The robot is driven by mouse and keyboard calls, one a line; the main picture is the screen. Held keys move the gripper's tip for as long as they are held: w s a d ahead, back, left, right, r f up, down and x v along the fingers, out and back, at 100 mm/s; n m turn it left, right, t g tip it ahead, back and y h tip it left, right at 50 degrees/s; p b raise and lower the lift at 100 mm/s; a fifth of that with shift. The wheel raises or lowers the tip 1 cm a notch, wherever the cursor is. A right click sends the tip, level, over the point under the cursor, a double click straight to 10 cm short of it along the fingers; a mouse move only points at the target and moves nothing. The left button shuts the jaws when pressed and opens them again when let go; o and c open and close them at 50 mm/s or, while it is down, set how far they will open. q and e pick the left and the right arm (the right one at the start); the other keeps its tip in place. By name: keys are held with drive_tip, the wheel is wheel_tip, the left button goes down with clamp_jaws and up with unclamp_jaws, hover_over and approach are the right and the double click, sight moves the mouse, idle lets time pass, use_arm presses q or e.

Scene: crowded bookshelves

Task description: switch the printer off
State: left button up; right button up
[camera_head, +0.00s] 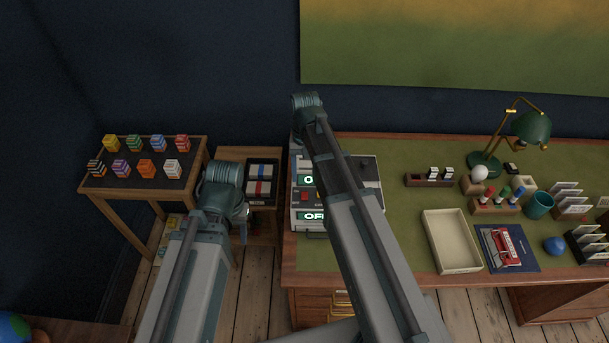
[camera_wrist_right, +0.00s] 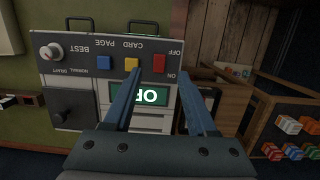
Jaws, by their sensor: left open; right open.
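The grey printer (camera_head: 367,165) stands at the left end of the desk, partly behind my right arm. Its lit green display (camera_head: 313,216) reads OFF. A second lit panel above it is partly covered by my arm. The right wrist view shows the printer's panel upside down, with a red switch (camera_wrist_right: 159,63) marked ON and OFF and the green display (camera_wrist_right: 152,95), partly behind a finger. My right gripper (camera_wrist_right: 160,78) is open, its fingers either side of the red switch in the picture; contact is unclear. My left gripper (camera_head: 243,211) is mostly hidden by its wrist, left of the printer.
A yellow button (camera_wrist_right: 131,64), a blue button (camera_wrist_right: 103,62) and a knob (camera_wrist_right: 53,52) share the panel. A cream tray (camera_head: 432,217), a green lamp (camera_head: 530,127) and other small items occupy the desk. A side table (camera_head: 145,192) with coloured blocks stands at left.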

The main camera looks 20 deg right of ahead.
use_arm(q)
wheel_tip(320, 180, up, 6)
drive_tip(key=p, duration=0.4)
drive_tip(key=shift+p, duration=0.4)
use_arm(e)
drive_tip(key=r, duration=0.4)
drive_tip(key=w+r, duration=0.1)
drive_tip(key=r, duration=0.1)
drive_tip(key=shift+d, duration=0.15)
use_arm(q)
drive_tip(key=shift+f, duration=0.1)
use_arm(e)
drive_tip(key=shift+f, duration=0.1)
use_arm(q)
wheel_tip(320, 180, down, 7)
drive_tip(key=b, duration=0.7)
use_arm(e)
drive_tip(key=s+a+f+n+t+h, duration=0.1)
drive_tip(key=s+a+f+n, duration=0.2)
drive_tip(key=s+a, duration=0.2)
drive_tip(key=s+a+f+n, duration=0.4)
drive_tip(key=s+a, duration=0.1)
drive_tip(key=s, duration=0.5)
drive_tip(key=shift+s+a+f+t+h, duration=0.2)
drive_tip(key=shift+s+a+t+h, duration=0.15)
drive_tip(key=shift+a+t+h, duration=0.05)
use_arm(q)
drive_tip(key=shift+f, duration=0.1)
